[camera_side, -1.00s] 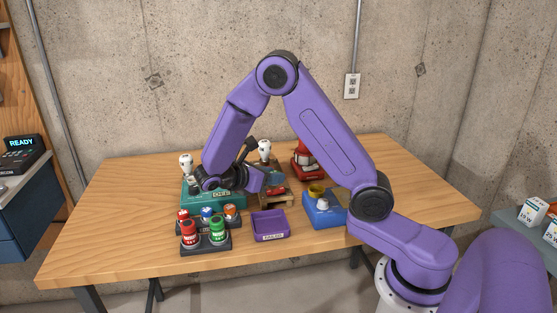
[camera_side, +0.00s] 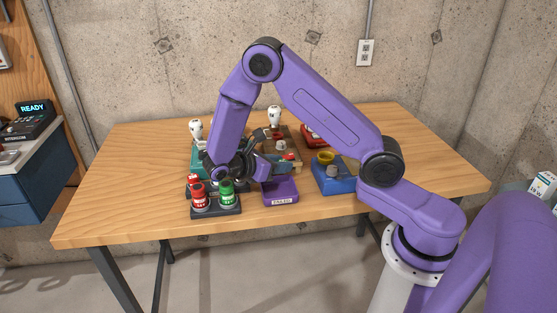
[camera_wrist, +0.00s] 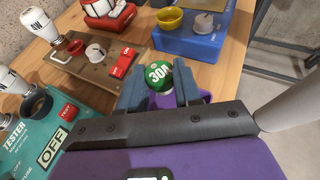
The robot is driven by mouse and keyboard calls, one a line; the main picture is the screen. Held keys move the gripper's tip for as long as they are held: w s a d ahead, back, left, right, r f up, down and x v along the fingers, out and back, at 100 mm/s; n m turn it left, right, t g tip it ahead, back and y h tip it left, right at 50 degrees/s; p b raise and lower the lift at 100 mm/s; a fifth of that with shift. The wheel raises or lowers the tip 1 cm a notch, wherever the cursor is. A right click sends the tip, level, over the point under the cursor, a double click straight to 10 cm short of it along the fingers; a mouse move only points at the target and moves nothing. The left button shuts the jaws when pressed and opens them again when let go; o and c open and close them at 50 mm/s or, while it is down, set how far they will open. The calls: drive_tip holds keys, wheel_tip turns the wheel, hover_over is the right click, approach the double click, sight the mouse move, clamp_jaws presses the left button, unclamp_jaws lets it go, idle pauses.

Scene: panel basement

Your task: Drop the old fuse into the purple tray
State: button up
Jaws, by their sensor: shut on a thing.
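My gripper (camera_wrist: 160,92) is shut on a green-topped fuse marked 30A (camera_wrist: 158,72), clear in the wrist view. In the side view my gripper (camera_side: 268,172) is low over the table by the purple tray (camera_side: 281,198), and the held fuse is hard to make out there. The tray is a small open box with a pale label on its front. A bit of purple beside the fingers in the wrist view seems to be the tray, mostly hidden by my gripper. I cannot tell the exact gap between fuse and tray.
A dark rack with a red fuse (camera_side: 199,196) and a green fuse (camera_side: 227,192) stands left of the tray. The blue box (camera_side: 334,178) with a yellow cup is at right. The teal tester (camera_wrist: 45,125) reads OFF; a wooden lamp board (camera_wrist: 90,65) stands behind.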

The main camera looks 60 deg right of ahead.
drive_tip(key=o, duration=1.1)
drive_tip(key=v, duration=1.7)
drive_tip(key=shift+a, duration=0.15)
drive_tip(key=shift+r, duration=0.1)
drive_tip(key=s+d+r+m+t+y, duration=0.1)
drive_tip(key=s+y, duration=0.5)
drive_tip(key=s, duration=0.7)
drive_tip(key=s+d+r+m+t+y, duration=0.1)
drive_tip(key=s+y, duration=0.6)
drive_tip(key=s, duration=0.7)
drive_tip(key=shift+s+d+t, duration=0.3)
drive_tip(key=shift+d+t, duration=0.4)
drive_tip(key=shift+t, duration=0.1)
